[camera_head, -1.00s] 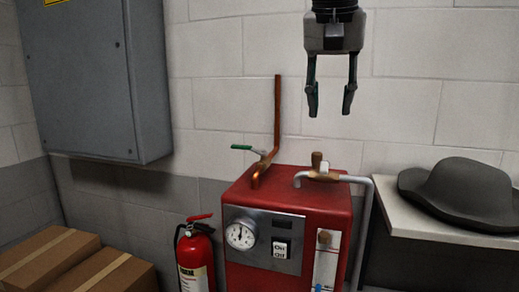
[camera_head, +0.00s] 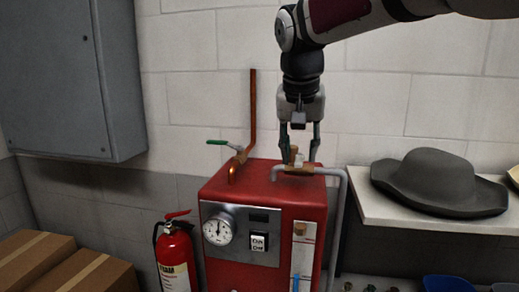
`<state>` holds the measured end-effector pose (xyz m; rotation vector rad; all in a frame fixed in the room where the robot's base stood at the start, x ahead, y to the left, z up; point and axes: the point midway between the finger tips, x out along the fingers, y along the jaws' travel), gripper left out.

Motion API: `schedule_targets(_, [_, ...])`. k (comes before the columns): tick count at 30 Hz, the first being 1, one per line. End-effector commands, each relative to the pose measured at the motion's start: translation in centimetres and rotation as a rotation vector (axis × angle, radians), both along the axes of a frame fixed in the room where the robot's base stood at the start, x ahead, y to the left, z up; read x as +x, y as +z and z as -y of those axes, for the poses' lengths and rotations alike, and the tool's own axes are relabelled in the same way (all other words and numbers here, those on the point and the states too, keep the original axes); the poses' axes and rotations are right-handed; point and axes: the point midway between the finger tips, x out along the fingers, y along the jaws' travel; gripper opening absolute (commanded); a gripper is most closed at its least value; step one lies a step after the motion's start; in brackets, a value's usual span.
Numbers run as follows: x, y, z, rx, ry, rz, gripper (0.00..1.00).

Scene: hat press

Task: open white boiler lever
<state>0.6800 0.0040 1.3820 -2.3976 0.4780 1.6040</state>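The red boiler (camera_head: 225,187) stands against the wall. On its top right is a brass valve on a grey pipe (camera_head: 343,205). A small upright lever (camera_head: 299,160), whitish with a brownish part beside it, rises from this valve. My gripper (camera_head: 299,152) points down from above, its two fingers apart. In the picture the fingers stand left and right of the lever, their tips near its height. I cannot tell whether they touch it. A green lever (camera_head: 221,143) sits on the copper pipe (camera_head: 253,115) at the top left.
The boiler's front has a gauge (camera_head: 219,229), a switch panel and a sight glass (camera_head: 303,250). A fire extinguisher (camera_head: 176,258) stands left of it. A grey hat (camera_head: 438,180) rests on a white shelf (camera_head: 375,212) at right. A grey cabinet (camera_head: 60,80) hangs at left.

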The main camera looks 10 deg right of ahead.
Motion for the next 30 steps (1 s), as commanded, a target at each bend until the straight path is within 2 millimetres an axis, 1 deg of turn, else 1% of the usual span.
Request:
schedule_targets(4, [0.2,-0.4,0.1,0.000,0.000,0.001,0.35])
schedule_targets(11, [0.2,-0.5,0.1,0.000,0.000,0.001,0.35])
schedule_targets(12, [0.2,-0.5,0.1,0.000,0.000,0.001,0.26])
schedule_targets(14, [0.2,-0.5,0.1,-0.001,0.001,0.001,0.12])
schedule_targets(15, [0.2,-0.5,0.1,-0.001,0.001,0.001,0.03])
schedule_targets(16, [0.2,-0.5,0.1,-0.001,0.001,0.001,0.00])
schedule_targets(25, [0.3,-0.5,0.1,-0.001,0.006,0.001,0.00])
schedule_targets(30, [1.2,-0.5,0.5,-0.001,0.046,0.000,0.00])
